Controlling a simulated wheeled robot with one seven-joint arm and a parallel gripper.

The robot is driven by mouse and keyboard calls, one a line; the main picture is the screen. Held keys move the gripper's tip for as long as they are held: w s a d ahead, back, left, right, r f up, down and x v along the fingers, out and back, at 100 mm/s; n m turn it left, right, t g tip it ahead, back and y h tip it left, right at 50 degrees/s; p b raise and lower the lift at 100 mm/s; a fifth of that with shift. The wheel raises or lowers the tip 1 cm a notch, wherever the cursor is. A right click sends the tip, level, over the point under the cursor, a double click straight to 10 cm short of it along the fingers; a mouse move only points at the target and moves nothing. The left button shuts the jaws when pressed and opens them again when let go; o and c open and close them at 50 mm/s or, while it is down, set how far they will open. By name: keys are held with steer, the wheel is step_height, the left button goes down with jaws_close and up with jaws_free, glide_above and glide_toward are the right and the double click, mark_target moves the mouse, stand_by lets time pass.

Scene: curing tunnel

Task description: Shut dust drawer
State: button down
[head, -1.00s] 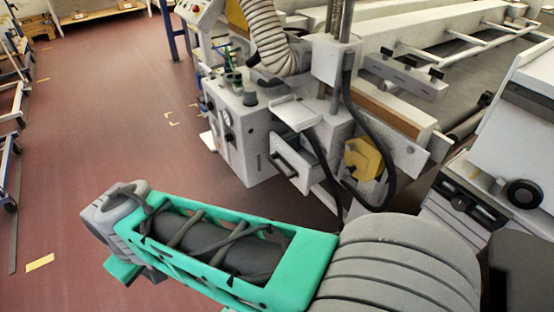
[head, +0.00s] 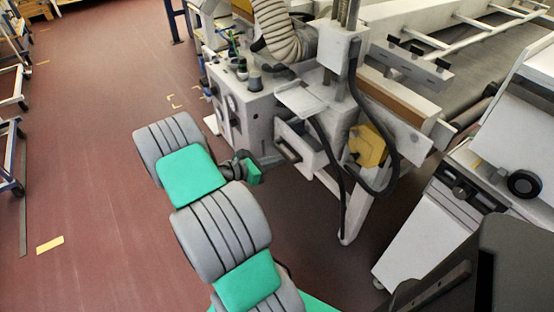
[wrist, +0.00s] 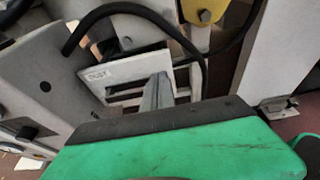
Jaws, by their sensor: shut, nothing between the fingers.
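My gripper (head: 276,160) is shut and empty, just left of the drawer front in the head view. In the wrist view the closed fingers (wrist: 157,92) reach up in front of the drawer's handle. Whether they touch it I cannot tell.
A black hose (head: 393,165) loops down right of the drawer, beside a yellow part (head: 367,146). A control box (head: 240,110) with knobs stands left of the drawer. A pale sloped unit (head: 430,235) stands at the right.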

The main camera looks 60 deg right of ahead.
mark_target(308, 151)
steer(key=x, duration=0.7)
steer(key=r+x, duration=0.1)
steer(key=x, duration=0.2)
steer(key=shift+s+d+b, duration=0.2)
steer(key=shift+d+b, duration=0.1)
steer(key=shift+d, duration=0.05)
